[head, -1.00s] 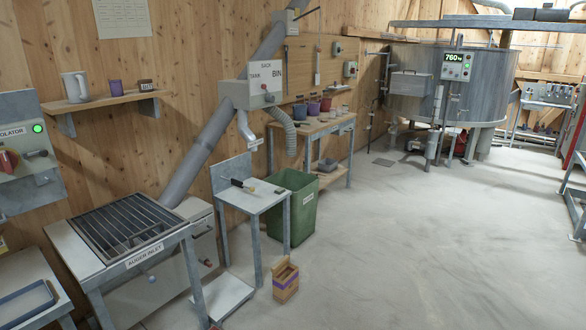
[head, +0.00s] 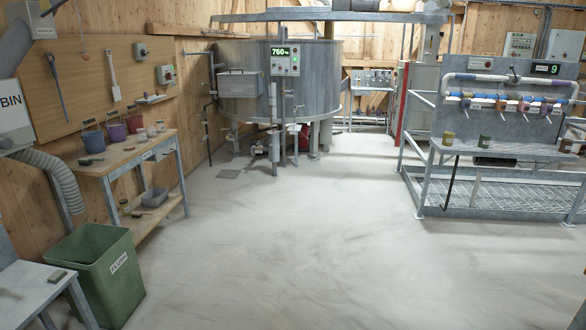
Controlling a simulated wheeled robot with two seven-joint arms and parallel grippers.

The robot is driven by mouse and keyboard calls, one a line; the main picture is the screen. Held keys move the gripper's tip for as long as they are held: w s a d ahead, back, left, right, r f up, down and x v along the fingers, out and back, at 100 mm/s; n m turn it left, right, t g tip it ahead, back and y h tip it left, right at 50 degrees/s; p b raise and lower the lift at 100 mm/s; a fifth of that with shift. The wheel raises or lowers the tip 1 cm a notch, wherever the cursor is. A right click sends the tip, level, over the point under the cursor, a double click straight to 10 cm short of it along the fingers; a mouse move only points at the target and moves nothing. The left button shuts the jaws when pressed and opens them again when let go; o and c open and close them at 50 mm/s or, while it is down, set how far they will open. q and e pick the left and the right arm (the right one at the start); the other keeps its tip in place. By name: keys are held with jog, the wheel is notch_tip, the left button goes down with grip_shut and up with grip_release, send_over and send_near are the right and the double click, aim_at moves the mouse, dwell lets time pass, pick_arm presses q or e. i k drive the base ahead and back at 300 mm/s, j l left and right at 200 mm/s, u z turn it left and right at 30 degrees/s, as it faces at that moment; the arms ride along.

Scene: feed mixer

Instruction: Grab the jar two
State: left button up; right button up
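Several small jars show in the head view, too small for any label to be read, so I cannot tell which is jar two. On the grey metal bench (head: 520,151) at the right stand a yellowish jar (head: 448,138), a green jar (head: 484,142) and a brown jar (head: 566,145). Small pale pots (head: 151,131) stand on the wooden bench (head: 110,159) at the left. Neither of my grippers is in view.
A green bin (head: 105,275) and a grey side table (head: 28,295) stand at the near left. A large metal mixer tank (head: 280,85) stands at the back. Metal rails (head: 420,185) border the right bench. The middle concrete floor (head: 290,240) is clear.

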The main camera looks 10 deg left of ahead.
aim_at(151, 129)
jog(key=i, duration=2.55)
jog(key=i+l+u, duration=0.1)
jog(key=i, duration=1.15)
jog(key=i+l+u, duration=0.1)
jog(key=i+u, duration=0.35)
jog(key=i+l+u, duration=0.3)
jog(key=i+u, duration=0.15)
jog(key=i+l+u, duration=0.65)
jog(key=l+u, duration=0.25)
jog(key=i+l+u, duration=0.2)
jog(key=l+u, duration=0.15)
jog(key=l, duration=0.25)
jog(key=i+l+u, duration=0.1)
jog(key=l+u, duration=0.25)
jog(key=l, duration=0.2)
jog(key=l+u, duration=0.35)
jog(key=l, duration=0.3)
jog(key=i, duration=0.05)
